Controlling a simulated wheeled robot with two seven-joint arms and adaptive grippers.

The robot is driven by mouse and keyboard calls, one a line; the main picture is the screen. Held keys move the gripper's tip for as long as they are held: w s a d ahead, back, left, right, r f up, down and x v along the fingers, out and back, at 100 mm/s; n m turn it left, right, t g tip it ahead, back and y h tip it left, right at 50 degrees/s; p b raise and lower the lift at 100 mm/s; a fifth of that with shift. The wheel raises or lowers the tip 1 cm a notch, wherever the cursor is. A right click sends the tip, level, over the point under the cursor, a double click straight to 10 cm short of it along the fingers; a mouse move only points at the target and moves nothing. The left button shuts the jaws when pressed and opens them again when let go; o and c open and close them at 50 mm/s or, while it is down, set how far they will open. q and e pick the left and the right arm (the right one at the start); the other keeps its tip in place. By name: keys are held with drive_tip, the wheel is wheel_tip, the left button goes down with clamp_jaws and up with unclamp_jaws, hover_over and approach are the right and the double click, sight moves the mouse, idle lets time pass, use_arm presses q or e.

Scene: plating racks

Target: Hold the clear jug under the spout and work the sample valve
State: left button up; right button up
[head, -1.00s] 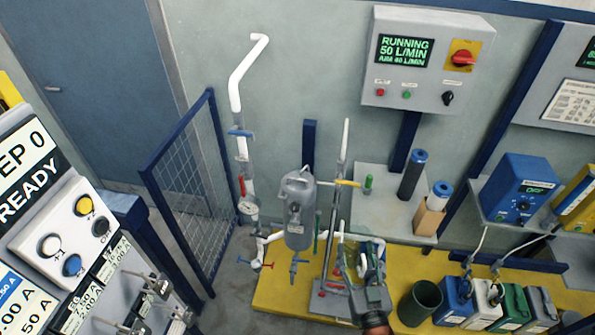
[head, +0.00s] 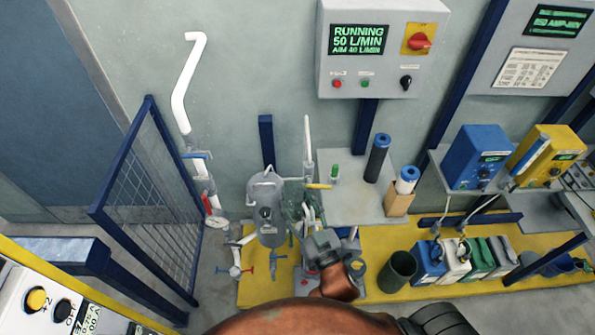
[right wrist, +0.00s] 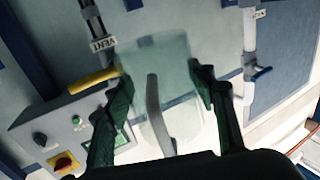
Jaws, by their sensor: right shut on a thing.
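My right gripper (right wrist: 165,90) is shut on the clear jug (right wrist: 170,60), a see-through greenish vessel with a grey handle, with a dark green finger on each side. In the head view my right gripper (head: 300,205) is beside the grey filter vessel (head: 266,222), at its right; it mostly hides the jug there. A small blue-handled tap (head: 275,264) hangs below the vessel; I cannot tell whether it is the sample valve. The spout is not clearly visible. My left gripper is not in view.
A control panel (head: 372,45) reads RUNNING 50 L/MIN, AIM 40 L/MIN. A yellow-handled valve (head: 319,186) is above my right gripper. A dark green bucket (head: 397,275) and several small containers stand on the yellow platform (head: 385,293). A mesh fence (head: 150,205) stands left.

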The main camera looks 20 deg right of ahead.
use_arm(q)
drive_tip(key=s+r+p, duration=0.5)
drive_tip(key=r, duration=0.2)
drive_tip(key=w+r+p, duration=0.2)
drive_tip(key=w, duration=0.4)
use_arm(e)
wheel_tip(320, 180, up, 10)
drive_tip(key=w+a+f+n+g+y+b, duration=0.1)
drive_tip(key=w+a+f+n+y+b, duration=0.2)
drive_tip(key=a+f, duration=0.55)
drive_tip(key=w+a+f+n+y+b, duration=0.1)
drive_tip(key=w+a+f+y+b, duration=0.3)
drive_tip(key=a+f, duration=0.5)
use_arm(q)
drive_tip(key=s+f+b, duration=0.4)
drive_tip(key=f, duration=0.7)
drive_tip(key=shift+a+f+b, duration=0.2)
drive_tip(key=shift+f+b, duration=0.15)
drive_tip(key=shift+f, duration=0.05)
use_arm(e)
drive_tip(key=w+r, duration=0.1)
drive_tip(key=w, duration=1)
drive_tip(key=shift+h, duration=0.3)
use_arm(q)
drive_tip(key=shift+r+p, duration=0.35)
use_arm(e)
drive_tip(key=shift+d+r, duration=0.1)
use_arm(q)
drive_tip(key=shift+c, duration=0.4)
